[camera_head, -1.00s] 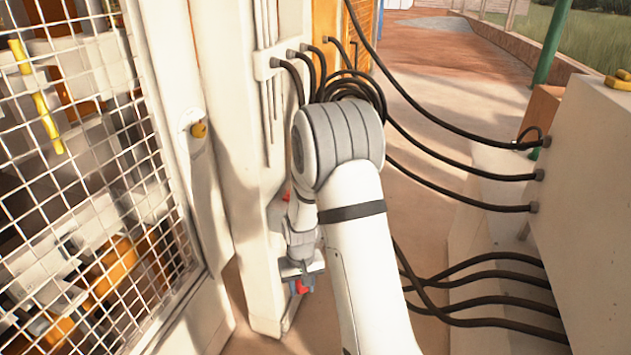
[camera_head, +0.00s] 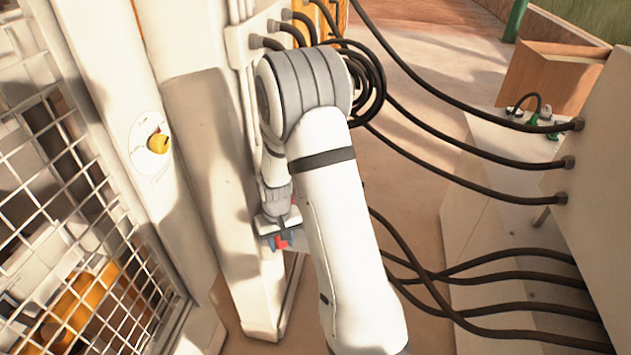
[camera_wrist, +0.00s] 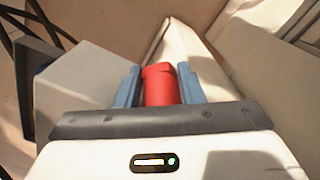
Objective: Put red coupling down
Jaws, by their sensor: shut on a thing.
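The red coupling (camera_wrist: 160,86) is a short red cylinder between the two blue fingers of my gripper (camera_wrist: 160,88) in the wrist view. My gripper is shut on it. In the head view a small part of the red coupling (camera_head: 282,244) shows below the wrist, with my gripper (camera_head: 280,243) beside the foot of the white post. My arm hides part of that area. In the wrist view the coupling is in front of a pale surface and a brown floor; I cannot tell its height above them.
A white post (camera_head: 235,200) stands close left of my gripper. A mesh-fronted cabinet (camera_head: 60,200) with a yellow knob (camera_head: 158,143) is at the left. Black cables (camera_head: 450,165) run across to a white box (camera_head: 590,210) at the right. Open brown floor (camera_head: 425,50) lies behind.

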